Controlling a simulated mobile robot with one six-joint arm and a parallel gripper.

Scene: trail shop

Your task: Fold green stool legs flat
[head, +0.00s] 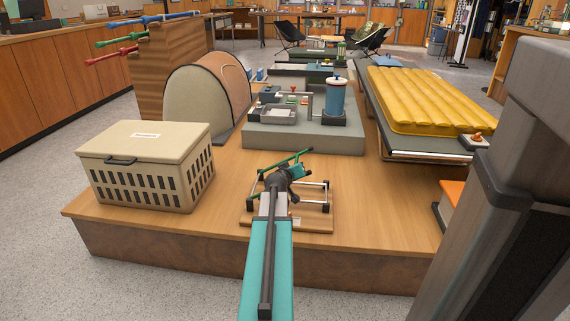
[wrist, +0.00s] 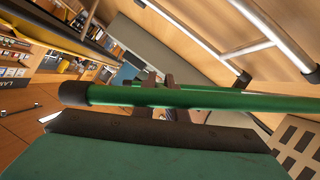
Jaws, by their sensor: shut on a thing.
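The green stool leg frame (head: 298,157) shows as a green tube raised at a slant above a small wooden base board (head: 318,222) with silvery rails and black feet. In the wrist view the green tube (wrist: 225,98) with a black end cap runs across the picture, right at the jaws. My gripper (head: 289,172) is at this tube and shut on it; in the wrist view the dark finger tips (wrist: 168,96) show at the tube. My arm hides part of the base and the lower part of the stool.
A cream slatted crate (head: 150,165) stands to the left on the wooden platform (head: 225,215). A grey block (head: 300,140) bearing camp cooking gear and a small tent (head: 205,98) stand behind. A yellow mattress (head: 430,98) lies on a cot at right. Bare platform lies on both sides of the stool.

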